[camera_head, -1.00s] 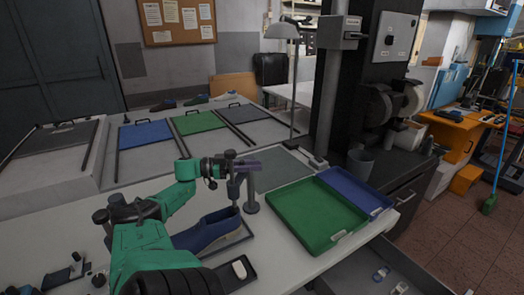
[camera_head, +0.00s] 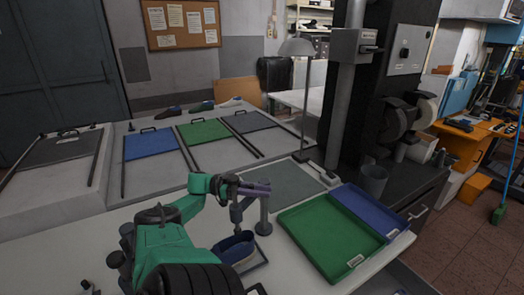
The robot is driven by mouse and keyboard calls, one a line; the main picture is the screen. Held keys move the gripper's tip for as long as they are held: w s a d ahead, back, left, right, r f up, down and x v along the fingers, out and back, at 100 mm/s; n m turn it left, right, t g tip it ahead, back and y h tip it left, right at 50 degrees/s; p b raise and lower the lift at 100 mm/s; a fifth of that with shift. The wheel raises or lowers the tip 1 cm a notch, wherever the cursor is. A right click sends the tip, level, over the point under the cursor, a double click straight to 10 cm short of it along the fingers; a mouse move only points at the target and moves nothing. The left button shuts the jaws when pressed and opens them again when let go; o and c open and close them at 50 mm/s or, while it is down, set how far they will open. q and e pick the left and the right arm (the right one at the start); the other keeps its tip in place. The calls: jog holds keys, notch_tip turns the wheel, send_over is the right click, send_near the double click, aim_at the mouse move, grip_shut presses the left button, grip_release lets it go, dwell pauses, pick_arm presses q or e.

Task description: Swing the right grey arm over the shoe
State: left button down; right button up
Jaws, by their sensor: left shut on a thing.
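The blue shoe (camera_head: 235,247) rests on a dark plate on the near table, its left part hidden behind my green left arm. A grey post (camera_head: 264,213) stands just behind and right of the shoe. A grey-purple arm (camera_head: 252,189) reaches left from the post's top, with a rod (camera_head: 236,213) hanging down over the shoe's opening. I cannot tell whether the rod touches the shoe. My left gripper (camera_head: 236,188) is shut on this grey arm near its left end. My right gripper is not in view.
A green tray (camera_head: 328,235) and a blue tray (camera_head: 362,206) lie right of the post. A grey mat (camera_head: 285,183) and a lamp (camera_head: 302,110) are behind it. Shoes (camera_head: 200,106) stand on the far table. My left arm covers much of the near table.

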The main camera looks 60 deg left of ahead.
pick_arm(q)
jog(key=c, duration=0.8)
grip_release()
jog(key=shift+f, duration=0.1)
jog(key=shift+o, duration=0.2)
jog(key=shift+a, duration=0.1)
jog(key=b+v, duration=0.6)
jog(key=v, duration=0.1)
jog(key=shift+s+b, duration=0.25)
jog(key=shift+b, duration=0.05)
jog(key=shift+a, duration=0.15)
